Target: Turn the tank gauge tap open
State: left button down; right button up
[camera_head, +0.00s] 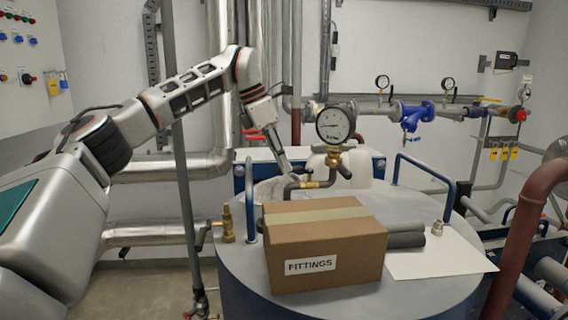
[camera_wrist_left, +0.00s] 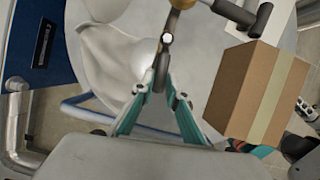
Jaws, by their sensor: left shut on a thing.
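A cardboard FITTINGS box (camera_head: 325,250) stands in front of the pipe on the tank top (camera_head: 240,272). Blue rails (camera_head: 251,200) rise at the tank's edge. A white cloth (camera_wrist_left: 108,58) lies by the pipe.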

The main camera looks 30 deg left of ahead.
pick_arm(q)
jog(key=shift+w+a+m+g, duration=0.3)
jog(key=shift+w+a+m, duration=0.1)
jog(key=shift+m, duration=0.3)
jog(key=c, duration=2)
grip_release()
jog(key=shift+h, duration=0.3)
jog(key=v, duration=1.2)
jog(key=shift+s+d, duration=0.1)
